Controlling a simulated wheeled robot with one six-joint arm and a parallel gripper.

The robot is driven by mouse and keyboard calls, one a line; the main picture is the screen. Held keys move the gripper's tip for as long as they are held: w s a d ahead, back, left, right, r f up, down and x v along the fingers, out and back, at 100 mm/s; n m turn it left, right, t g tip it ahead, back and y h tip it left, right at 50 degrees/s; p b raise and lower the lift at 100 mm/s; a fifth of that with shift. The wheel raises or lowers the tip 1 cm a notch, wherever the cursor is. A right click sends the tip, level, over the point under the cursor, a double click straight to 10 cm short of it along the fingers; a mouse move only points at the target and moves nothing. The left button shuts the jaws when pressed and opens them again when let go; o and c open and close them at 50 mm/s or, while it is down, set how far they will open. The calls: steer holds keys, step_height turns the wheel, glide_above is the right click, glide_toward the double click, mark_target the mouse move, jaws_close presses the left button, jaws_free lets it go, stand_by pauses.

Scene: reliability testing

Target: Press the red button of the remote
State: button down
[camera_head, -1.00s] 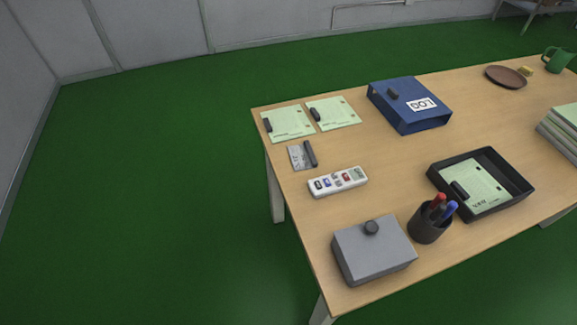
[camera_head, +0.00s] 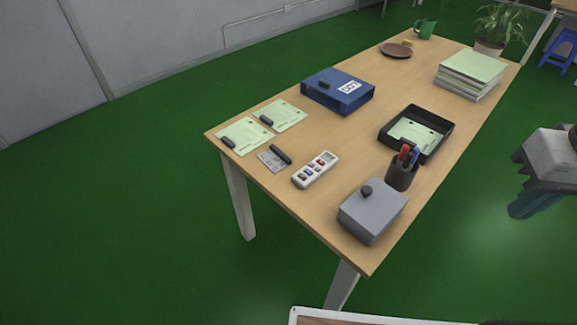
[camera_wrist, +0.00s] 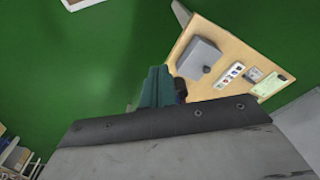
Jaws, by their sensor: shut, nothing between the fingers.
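The white remote (camera_head: 315,170) lies on the wooden table (camera_head: 285,193), near its left long edge. Small red and blue buttons and a grey display show on its face. A red button (camera_head: 320,163) shows near the display end. The remote also shows small in the wrist view (camera_wrist: 229,76), right of my fingers. My gripper (camera_head: 522,207), with teal fingers, is off the table's right side in the head view, well apart from the remote. In the wrist view its teal fingers (camera_wrist: 158,82) are together and empty.
A grey box (camera_head: 372,212) with a dark knob and a pen cup (camera_head: 401,174) stand near the remote. A card (camera_head: 272,161) with a dark bar lies beside it. A blue binder (camera_head: 338,93) and black tray (camera_head: 440,145) lie farther back. Green floor is clear left of the table.

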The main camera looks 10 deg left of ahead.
steer(key=shift+a, duration=0.1)
steer(key=w+f+n+t, duration=0.2)
steer(key=w+n, duration=0.1)
steer(key=w, duration=0.7)
steer(key=n+t+y, duration=0.4)
steer(key=n+y, duration=0.1)
steer(key=n, duration=0.8)
glide_above(323, 164)
step_height(323, 164, down, 17)
steer(key=shift+f, duration=0.1)
steer(key=shift+f, duration=4.4)
steer(key=shift+f, duration=0.1)
